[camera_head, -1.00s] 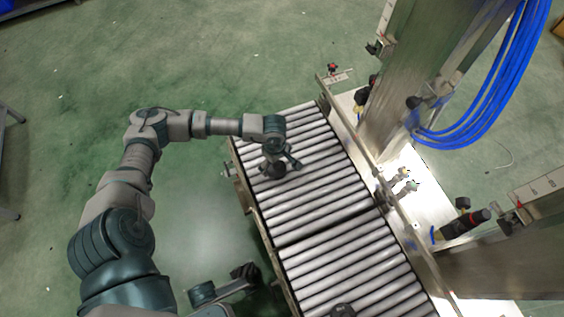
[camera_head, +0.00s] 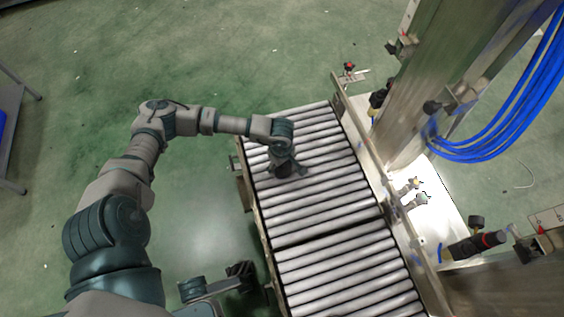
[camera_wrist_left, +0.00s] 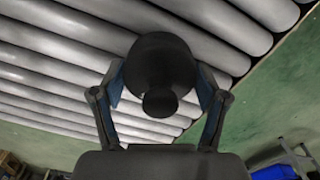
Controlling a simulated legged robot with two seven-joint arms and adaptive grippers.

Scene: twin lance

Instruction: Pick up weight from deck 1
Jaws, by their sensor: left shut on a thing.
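A dark round weight with a knob (camera_wrist_left: 160,66) fills the middle of the left wrist view. My left gripper (camera_head: 288,163) is shut on it, with one finger on each side. In the head view the weight is a small dark shape, partly hidden under the gripper, over the far-left part of the roller deck (camera_head: 325,201). I cannot tell whether it touches the rollers. A dark jointed part of mine (camera_head: 240,269) shows at the bottom of the head view; it may be my right gripper, but its jaws are unclear.
A metal rail (camera_head: 374,165) runs along the deck's right side. Beyond it stand a steel column (camera_head: 415,115), blue hoses (camera_head: 492,138) and small fittings. Most rollers are bare. Green floor (camera_head: 215,235) lies open left of the deck; a rack (camera_head: 18,110) stands at far left.

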